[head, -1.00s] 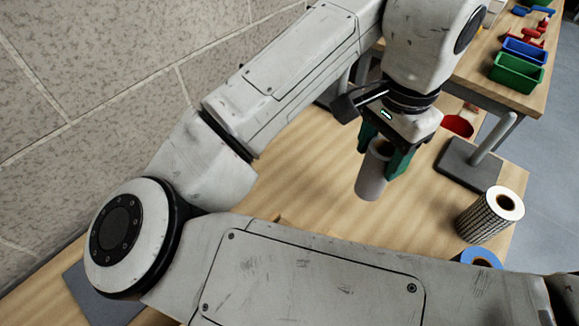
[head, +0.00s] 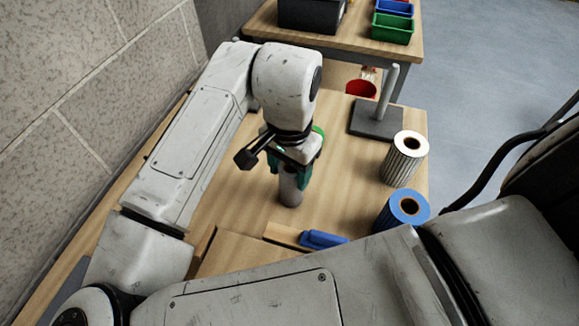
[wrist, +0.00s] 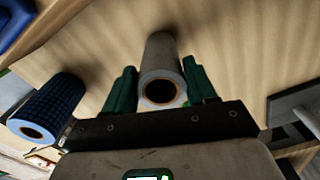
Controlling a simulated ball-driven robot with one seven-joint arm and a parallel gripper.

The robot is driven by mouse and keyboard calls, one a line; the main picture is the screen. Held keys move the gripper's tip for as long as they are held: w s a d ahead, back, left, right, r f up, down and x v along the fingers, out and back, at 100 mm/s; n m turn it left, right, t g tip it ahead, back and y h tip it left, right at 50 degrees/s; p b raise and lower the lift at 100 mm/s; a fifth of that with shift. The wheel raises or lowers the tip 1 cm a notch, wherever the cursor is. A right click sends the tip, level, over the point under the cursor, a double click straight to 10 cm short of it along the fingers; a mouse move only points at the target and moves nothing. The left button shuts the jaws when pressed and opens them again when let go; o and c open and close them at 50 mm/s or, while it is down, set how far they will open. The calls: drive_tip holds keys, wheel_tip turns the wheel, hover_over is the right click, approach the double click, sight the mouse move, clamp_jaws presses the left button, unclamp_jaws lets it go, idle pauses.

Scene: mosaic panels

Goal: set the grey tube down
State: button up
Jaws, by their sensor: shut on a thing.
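The grey tube (head: 290,190) stands about upright below my wrist in the head view. My gripper (head: 291,177) is shut on it, with one green finger on each side. In the wrist view the tube (wrist: 162,52) lies between the two fingers of my gripper (wrist: 160,85), its open dark end towards the camera. Its lower end is at or just above the wooden table (head: 235,205); I cannot tell whether it touches.
A white gridded roll (head: 403,165) and a blue roll (head: 402,209) stand to the right. A blue-handled tool (head: 322,239) lies in front. Behind are a post on a dark base (head: 376,122) and a red bowl (head: 361,88). Table left of the tube is clear.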

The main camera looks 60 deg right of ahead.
drive_tip(key=shift+f, duration=0.15)
drive_tip(key=o, duration=1.4)
drive_tip(key=shift+c, duration=0.2)
wheel_tip(320, 180, up, 12)
drive_tip(key=shift+r, duration=0.2)
